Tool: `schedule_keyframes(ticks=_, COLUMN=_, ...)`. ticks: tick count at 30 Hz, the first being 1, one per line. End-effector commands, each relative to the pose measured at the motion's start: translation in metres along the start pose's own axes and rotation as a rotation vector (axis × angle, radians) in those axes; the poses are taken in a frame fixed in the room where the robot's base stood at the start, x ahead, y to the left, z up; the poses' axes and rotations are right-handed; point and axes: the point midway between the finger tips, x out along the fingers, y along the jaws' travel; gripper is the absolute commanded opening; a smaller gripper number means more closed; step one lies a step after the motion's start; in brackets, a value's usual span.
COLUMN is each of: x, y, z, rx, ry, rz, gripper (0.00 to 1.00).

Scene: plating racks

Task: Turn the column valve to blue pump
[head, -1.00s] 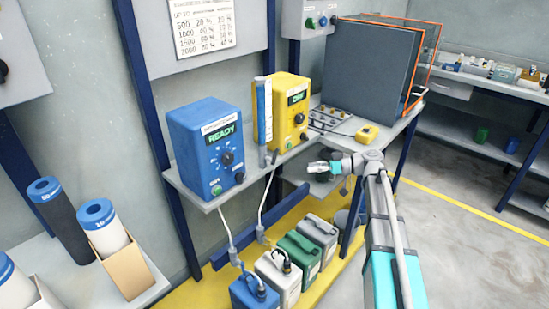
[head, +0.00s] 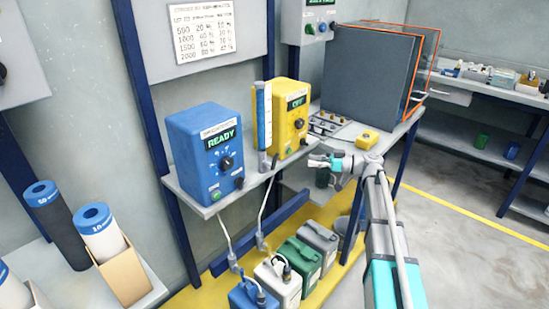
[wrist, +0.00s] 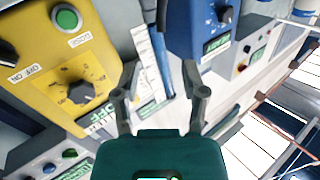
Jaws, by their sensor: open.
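The column (head: 264,115), a clear upright tube with a blue and white scale, stands between the blue pump (head: 205,155) and the yellow pump (head: 290,120) on a grey shelf. The column valve (head: 265,165) is a small grey fitting at its foot; which way its handle points is too small to tell. My gripper (head: 316,161) is open and empty, right of the valve and apart from it. In the wrist view, the gripper (wrist: 160,82) is open with the column (wrist: 155,55) beyond its fingers, the yellow pump (wrist: 65,60) left and the blue pump (wrist: 205,25) above.
Several jerrycans (head: 280,275) stand on the yellow floor strip below the shelf, with hoses running down to them. A small yellow box (head: 367,139) and a board of knobs (head: 325,123) lie right on the bench. A large grey panel (head: 368,75) stands behind.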

Motion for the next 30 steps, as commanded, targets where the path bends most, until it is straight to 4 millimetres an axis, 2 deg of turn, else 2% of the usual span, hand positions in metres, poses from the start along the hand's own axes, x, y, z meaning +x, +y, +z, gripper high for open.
schedule_keyframes(ticks=21, x=0.100, y=0.000, z=0.000, rx=0.000, ry=-0.001, rz=-0.002, gripper=0.55)
schedule_keyframes(ticks=30, x=0.124, y=0.000, z=0.000, rx=0.000, ry=0.000, rz=-0.001, gripper=0.55)
